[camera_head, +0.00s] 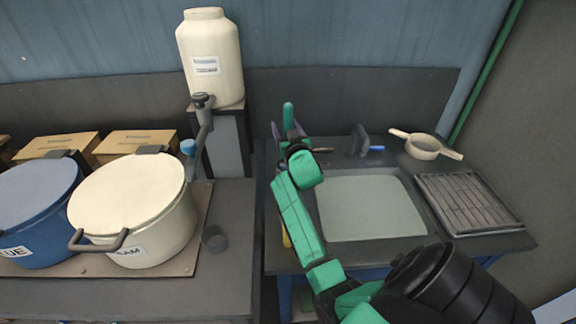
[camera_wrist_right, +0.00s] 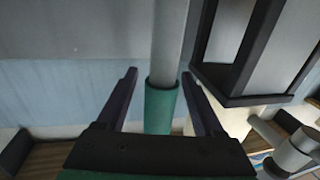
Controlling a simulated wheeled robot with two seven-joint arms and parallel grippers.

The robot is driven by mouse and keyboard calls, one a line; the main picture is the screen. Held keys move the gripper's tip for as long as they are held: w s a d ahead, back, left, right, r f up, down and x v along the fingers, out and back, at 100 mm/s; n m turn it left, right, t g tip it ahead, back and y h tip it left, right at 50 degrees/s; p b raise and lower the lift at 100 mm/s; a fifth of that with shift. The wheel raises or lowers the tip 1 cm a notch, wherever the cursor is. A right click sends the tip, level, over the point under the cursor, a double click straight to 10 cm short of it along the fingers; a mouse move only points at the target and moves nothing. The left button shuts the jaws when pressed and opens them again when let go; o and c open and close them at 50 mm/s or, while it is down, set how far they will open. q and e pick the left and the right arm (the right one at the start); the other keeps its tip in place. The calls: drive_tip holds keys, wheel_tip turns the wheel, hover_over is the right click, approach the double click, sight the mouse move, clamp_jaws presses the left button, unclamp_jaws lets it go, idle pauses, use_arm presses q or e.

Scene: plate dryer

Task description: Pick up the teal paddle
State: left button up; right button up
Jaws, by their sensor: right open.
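The teal paddle (camera_head: 288,112) shows in the head view as a teal handle end standing up at the back left of the right-hand table; my arm hides what is below it. In the right wrist view its teal handle (camera_wrist_right: 160,110) and grey shaft lie between the two fingers. My right gripper (camera_head: 287,132) is open around the handle. The wrist view shows the gripper (camera_wrist_right: 160,73) with a gap on each side of the handle. My left gripper is not in view.
A pale green panel (camera_head: 365,208) lies right of my arm. A dark tool (camera_head: 358,140) with a blue handle, a cream strainer (camera_head: 422,147) and a slatted rack (camera_head: 470,200) are further right. A cream pot (camera_head: 130,200), a blue pot (camera_head: 35,210) and a jar (camera_head: 210,60) on a stand are left.

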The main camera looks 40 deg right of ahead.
drive_tip(key=shift+s, duration=0.1)
clamp_jaws()
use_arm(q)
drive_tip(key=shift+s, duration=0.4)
use_arm(e)
drive_tip(key=shift+r, duration=0.15)
